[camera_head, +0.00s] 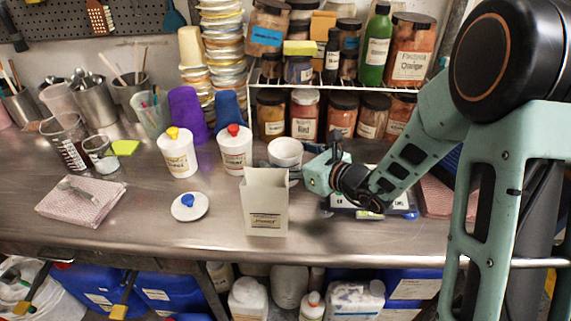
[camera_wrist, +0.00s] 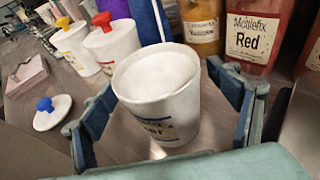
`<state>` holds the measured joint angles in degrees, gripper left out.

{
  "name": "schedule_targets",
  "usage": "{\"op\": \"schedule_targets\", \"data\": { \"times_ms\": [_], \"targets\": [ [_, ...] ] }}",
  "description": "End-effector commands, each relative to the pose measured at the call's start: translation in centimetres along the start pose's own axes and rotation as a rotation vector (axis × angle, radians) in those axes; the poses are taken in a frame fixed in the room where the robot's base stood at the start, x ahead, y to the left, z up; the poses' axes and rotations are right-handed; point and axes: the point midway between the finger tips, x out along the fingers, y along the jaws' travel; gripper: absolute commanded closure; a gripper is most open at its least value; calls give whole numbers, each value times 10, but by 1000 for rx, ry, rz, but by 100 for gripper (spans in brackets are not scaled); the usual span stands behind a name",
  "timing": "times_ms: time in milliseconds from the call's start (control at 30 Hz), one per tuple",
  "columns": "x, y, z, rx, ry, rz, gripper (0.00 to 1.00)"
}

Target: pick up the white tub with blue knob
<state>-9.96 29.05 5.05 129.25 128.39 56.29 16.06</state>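The blue knob (camera_head: 187,200) sits on a round white lid (camera_head: 190,210) that lies alone on the steel table, left of the cream box. The lid also shows at the left of the wrist view (camera_wrist: 50,118). A white tub without a lid (camera_head: 285,150) stands behind the cream box; the wrist view shows its white inside and labelled front (camera_wrist: 160,110). My gripper (camera_wrist: 160,90) is open, with one finger on each side of this tub and gaps visible. In the head view my gripper (camera_head: 305,172) is beside the tub, its fingers partly hidden.
A tall cream box (camera_head: 265,205) stands in front of the tub. White tubs with a yellow knob (camera_head: 178,155) and a red knob (camera_head: 235,150) stand to the left. A rack of jars (camera_head: 340,85) is behind. The front left of the table is mostly clear.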

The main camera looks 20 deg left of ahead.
Motion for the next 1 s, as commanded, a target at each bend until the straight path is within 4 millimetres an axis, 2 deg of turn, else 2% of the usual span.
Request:
{"op": "schedule_targets", "data": {
  "times_ms": [33, 433, 733, 867, 1000],
  "targets": [
    [0, 0, 0, 0, 0, 0, 22],
    [0, 0, 0, 0, 0, 0, 66],
    [-2, 0, 6, -1, -2, 0, 66],
    [-7, -1, 23, -4, -4, -1, 66],
    [-16, -1, 49, -4, -5, -3, 66]
  ]
}}
